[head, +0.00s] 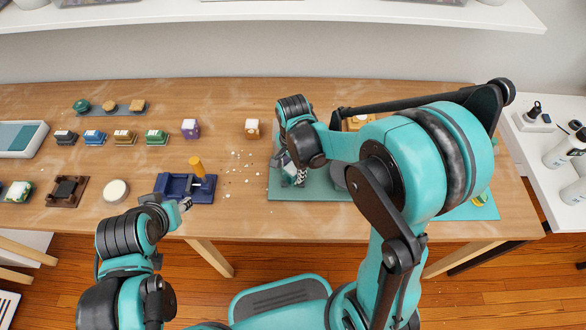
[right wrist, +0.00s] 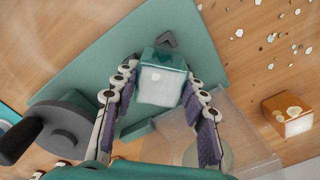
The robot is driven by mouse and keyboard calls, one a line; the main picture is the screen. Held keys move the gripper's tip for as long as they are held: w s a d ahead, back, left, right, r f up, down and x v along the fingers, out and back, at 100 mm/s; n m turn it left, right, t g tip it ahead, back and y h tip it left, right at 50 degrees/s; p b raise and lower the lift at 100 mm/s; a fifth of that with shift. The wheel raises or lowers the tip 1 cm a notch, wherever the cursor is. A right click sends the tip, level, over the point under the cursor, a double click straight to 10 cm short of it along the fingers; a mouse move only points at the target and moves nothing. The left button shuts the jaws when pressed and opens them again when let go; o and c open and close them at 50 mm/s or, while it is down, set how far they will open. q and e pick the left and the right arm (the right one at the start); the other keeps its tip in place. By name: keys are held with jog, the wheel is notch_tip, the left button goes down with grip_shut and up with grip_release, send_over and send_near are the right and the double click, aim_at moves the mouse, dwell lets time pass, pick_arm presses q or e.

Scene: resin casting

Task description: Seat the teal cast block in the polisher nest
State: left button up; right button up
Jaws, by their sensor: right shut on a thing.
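The teal cast block (right wrist: 162,82), glossy with a pale, bright face, sits between the two fingers of my right gripper (right wrist: 160,86) in the right wrist view. The gripper is shut on it, above a green base plate (right wrist: 85,75). A dark corner bracket (right wrist: 168,39) shows just beyond the block on that plate. I cannot tell whether the block touches the plate. In the head view my right gripper (head: 292,174) is over the left part of the green plate (head: 330,191), and the arm hides much there. My left gripper (head: 182,204) is at the front edge of a blue fixture; its fingers are too small to judge.
A dark wheel with a handle (right wrist: 60,130) stands beside the block. The blue fixture (head: 172,185) has an orange handle. Pale chips (head: 238,170) lie between it and the green plate.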

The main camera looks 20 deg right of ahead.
aim_at(293, 168)
jog(key=o, duration=1)
jog(key=shift+r+p, duration=0.2)
jog(key=shift+p, duration=0.1)
notch_tip(293, 168, up, 11)
jog(key=p, duration=0.4)
jog(key=shift+s+d+r+n+t, duration=0.8)
jog(key=shift+s+r+n+t, duration=0.35)
jog(key=shift+s+n, duration=0.75)
jog(key=shift+s+d+r+n+t, duration=0.85)
jog(key=shift+s+n+t, duration=0.55)
jog(key=shift+n, duration=0.75)
jog(key=shift+s+d+r+n+t, duration=0.7)
jog(key=shift+s+r+n+t, duration=0.4)
jog(key=shift+s+n, duration=0.85)
jog(key=shift+w, duration=0.1)
